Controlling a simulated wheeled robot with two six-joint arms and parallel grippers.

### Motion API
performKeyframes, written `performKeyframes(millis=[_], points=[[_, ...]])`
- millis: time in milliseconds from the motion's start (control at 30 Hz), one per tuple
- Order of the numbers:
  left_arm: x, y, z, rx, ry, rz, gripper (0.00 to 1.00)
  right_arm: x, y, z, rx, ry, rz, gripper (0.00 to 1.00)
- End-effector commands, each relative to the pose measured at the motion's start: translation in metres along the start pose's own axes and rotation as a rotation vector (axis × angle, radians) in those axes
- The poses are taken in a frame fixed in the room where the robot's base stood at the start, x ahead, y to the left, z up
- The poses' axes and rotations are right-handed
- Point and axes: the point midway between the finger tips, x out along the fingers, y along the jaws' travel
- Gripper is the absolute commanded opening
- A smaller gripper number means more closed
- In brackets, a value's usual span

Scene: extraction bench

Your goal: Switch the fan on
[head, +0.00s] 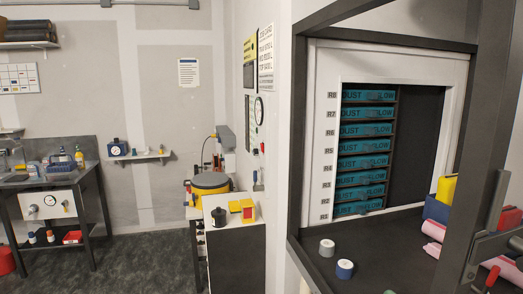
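I cannot make out a fan for certain in the head view. A narrow wall panel (257,124) with a round gauge (258,111) hangs left of the dark-framed bench. A small device (258,181) sits low on the same wall, too small to tell whether it is a switch. Inside the bench, a white-framed rack holds a stack of teal cartridges (362,146) with "DUST" and "FLOW" lettering, beside row labels such as R8 (332,95). The right part of the rack is a dark, plain area (415,146). Neither of my grippers is in view.
The dark bench top holds a grey roll (327,248), a blue-and-white roll (344,269) and pink rolls (433,230). A dark post (478,230) crosses the right side. Open floor (145,262) lies further left.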

Motion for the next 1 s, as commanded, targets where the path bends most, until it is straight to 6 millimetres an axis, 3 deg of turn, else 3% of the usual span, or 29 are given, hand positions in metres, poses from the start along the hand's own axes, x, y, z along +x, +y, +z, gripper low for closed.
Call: performKeyframes(millis=[33,200,1000], points=[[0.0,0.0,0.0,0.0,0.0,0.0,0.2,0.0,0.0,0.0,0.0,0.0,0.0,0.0],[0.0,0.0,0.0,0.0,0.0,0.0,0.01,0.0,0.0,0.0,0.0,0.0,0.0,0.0],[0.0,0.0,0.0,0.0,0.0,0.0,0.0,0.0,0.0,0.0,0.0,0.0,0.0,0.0]])
